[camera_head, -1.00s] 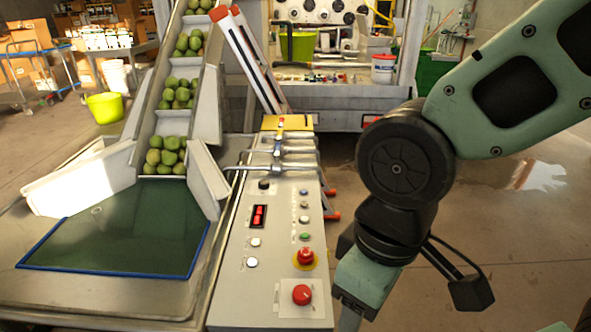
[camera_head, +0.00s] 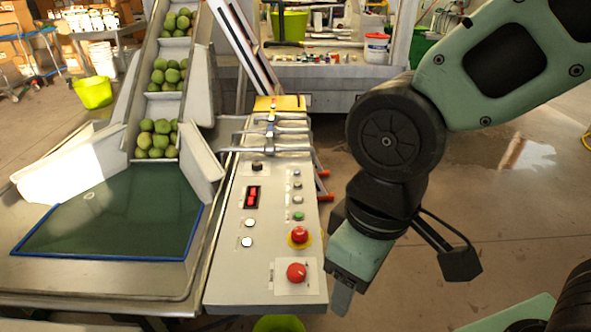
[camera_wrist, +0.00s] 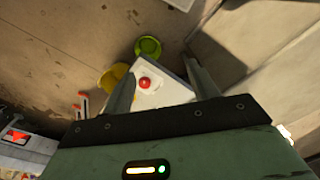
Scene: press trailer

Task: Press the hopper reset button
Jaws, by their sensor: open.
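The grey control panel (camera_head: 270,268) runs beside the conveyor hopper. A large red button (camera_head: 296,272) sits on a white plate at its near end, with a red button (camera_head: 299,235) on a yellow ring behind it. Further back are a green button (camera_head: 298,216), white buttons (camera_head: 247,242) and a red rocker switch (camera_head: 252,197). Labels are too small to read, so I cannot tell which is the hopper reset. My gripper (camera_head: 341,302) is right of the near end, apart from the buttons. In the wrist view, a red button (camera_wrist: 145,83) shows between my open, empty fingers (camera_wrist: 160,70).
The conveyor (camera_head: 160,105) carries green fruit down to a green mat (camera_head: 115,215) left of the panel. Metal levers (camera_head: 285,132) stick out at the panel's far end. A green bucket (camera_head: 279,324) stands below its near end. The floor right of the panel is open.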

